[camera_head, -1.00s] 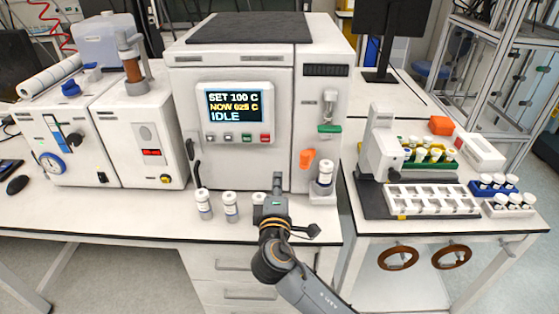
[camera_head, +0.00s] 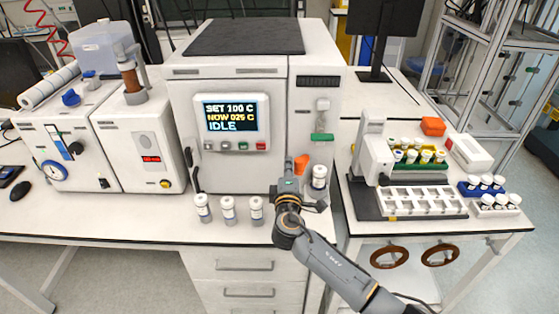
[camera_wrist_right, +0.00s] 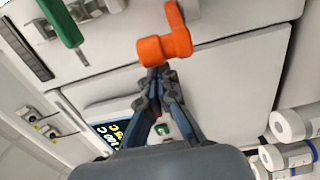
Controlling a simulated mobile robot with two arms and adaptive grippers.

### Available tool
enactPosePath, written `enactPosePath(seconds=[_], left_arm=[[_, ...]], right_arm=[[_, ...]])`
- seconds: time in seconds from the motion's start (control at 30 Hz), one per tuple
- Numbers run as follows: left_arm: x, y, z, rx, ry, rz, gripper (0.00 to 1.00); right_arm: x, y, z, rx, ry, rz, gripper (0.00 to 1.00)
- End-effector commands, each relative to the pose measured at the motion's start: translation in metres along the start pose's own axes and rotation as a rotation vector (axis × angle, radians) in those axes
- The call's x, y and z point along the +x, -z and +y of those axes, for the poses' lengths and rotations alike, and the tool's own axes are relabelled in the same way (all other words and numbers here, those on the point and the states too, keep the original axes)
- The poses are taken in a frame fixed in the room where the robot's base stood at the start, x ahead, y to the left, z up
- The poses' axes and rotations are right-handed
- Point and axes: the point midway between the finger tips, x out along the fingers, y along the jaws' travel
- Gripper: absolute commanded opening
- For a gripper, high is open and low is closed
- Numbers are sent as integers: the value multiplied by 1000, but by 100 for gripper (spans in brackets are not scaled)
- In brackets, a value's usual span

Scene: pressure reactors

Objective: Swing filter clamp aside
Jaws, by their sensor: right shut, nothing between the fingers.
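The orange clamp lever (camera_head: 301,164) sits low on the right front of the white reactor unit (camera_head: 240,90). In the right wrist view the orange clamp (camera_wrist_right: 176,42) shows as a rounded knob with an arm running up from it. My right gripper (camera_head: 287,168) is in front of the unit, just left of the orange clamp. In the wrist view its shut, empty fingertips (camera_wrist_right: 158,74) are right at the knob's lower edge; I cannot tell whether they touch. The gripper partly hides the clamp in the head view. My left gripper is not in view.
A white-capped bottle (camera_head: 319,178) stands close right of the clamp. Several similar bottles stand on the bench left of my gripper, such as this one (camera_head: 228,210). A green handle (camera_head: 322,137) is above the clamp. A side table (camera_head: 440,226) holds racks at right.

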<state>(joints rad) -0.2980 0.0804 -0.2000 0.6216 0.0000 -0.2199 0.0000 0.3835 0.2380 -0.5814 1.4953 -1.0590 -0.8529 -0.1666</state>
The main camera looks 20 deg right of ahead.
Motion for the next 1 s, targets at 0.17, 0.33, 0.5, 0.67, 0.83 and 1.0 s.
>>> enactPosePath(seconds=[0.17,0.33,0.5,0.67,0.83,1.0], left_arm=[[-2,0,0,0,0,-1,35],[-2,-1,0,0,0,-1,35],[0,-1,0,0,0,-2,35],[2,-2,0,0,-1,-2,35],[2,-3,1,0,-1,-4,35],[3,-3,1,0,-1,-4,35]], right_arm=[[-2,-4,0,0,0,1,0],[-2,-4,-1,1,0,1,0],[-4,-10,-2,1,1,0,0],[-8,-18,-1,1,0,1,0],[-8,-18,0,1,0,1,0],[-6,-18,-1,1,0,0,0]])
